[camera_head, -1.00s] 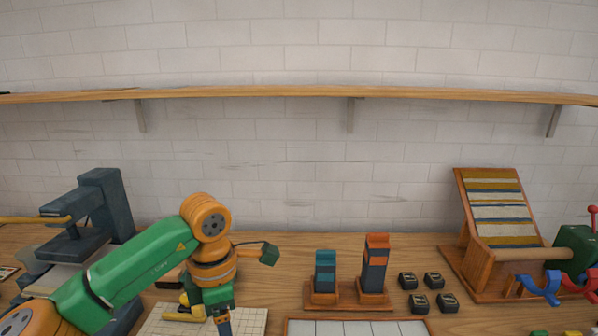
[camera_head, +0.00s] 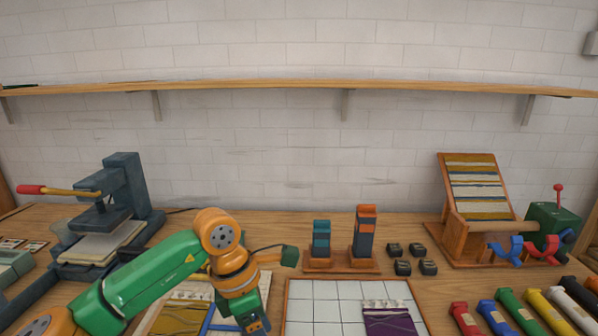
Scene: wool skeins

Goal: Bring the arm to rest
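My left arm (camera_head: 175,265), green and orange, comes in from the lower left. Its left gripper (camera_head: 255,326) points down at the bottom edge, over the right side of a pale mat with a mustard piece (camera_head: 180,315) and a blue strip. The fingertips are cut off or hidden, so I cannot tell whether it is open or holds something. My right arm and gripper are not in view. A white gridded tray (camera_head: 320,287) lies right of the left gripper, with a purple piece (camera_head: 390,321) at its lower right.
A dark press (camera_head: 125,190) with a red-tipped handle stands at left. Two upright blocks, teal (camera_head: 321,238) and orange-topped (camera_head: 364,232), stand behind the tray. Several small black boxes (camera_head: 402,267) sit beside them. A wooden rack (camera_head: 480,200) and several coloured rolls (camera_head: 515,310) are at right.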

